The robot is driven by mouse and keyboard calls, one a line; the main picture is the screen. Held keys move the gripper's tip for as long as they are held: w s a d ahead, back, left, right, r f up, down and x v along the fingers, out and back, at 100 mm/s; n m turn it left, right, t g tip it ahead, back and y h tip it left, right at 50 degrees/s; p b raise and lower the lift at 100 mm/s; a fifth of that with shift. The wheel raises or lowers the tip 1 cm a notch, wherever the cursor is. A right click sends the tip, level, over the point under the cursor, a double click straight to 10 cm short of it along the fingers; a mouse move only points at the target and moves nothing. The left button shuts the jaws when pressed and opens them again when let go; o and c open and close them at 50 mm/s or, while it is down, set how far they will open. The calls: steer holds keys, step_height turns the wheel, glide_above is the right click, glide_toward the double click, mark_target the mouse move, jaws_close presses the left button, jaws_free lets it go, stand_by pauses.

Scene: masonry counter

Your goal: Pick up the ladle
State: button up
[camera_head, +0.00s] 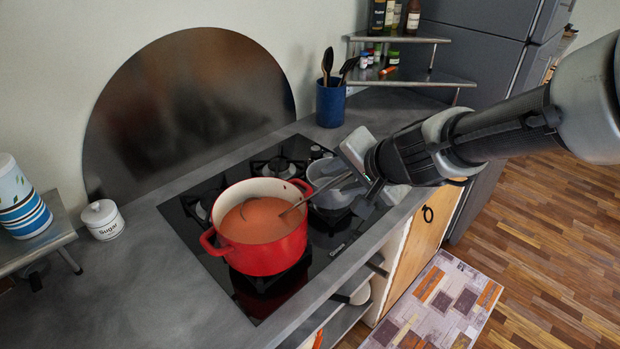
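The ladle (298,206) stands tilted in a red pot (262,261) of orange-red soup. Its bowl end is in the soup, and its thin metal handle rises over the pot's right rim toward my gripper (357,188). My gripper comes in from the right, over the right side of the stove, at the upper end of the handle. My gripper's own body and a grey pot behind it make the fingertips hard to make out. I cannot tell whether the fingers touch the handle or are closed on it.
The grey pot (326,172) sits on the black stove (222,272), right of the red pot and partly hidden by my gripper. A blue utensil holder (330,105) and a corner shelf (412,78) stand behind. A sugar jar (102,220) is at left. The counter's front left is clear.

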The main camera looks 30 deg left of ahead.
steer(key=shift+a+f, duration=0.2)
steer(key=shift+a, duration=0.05)
jaws_close()
steer(key=shift+r, duration=0.1)
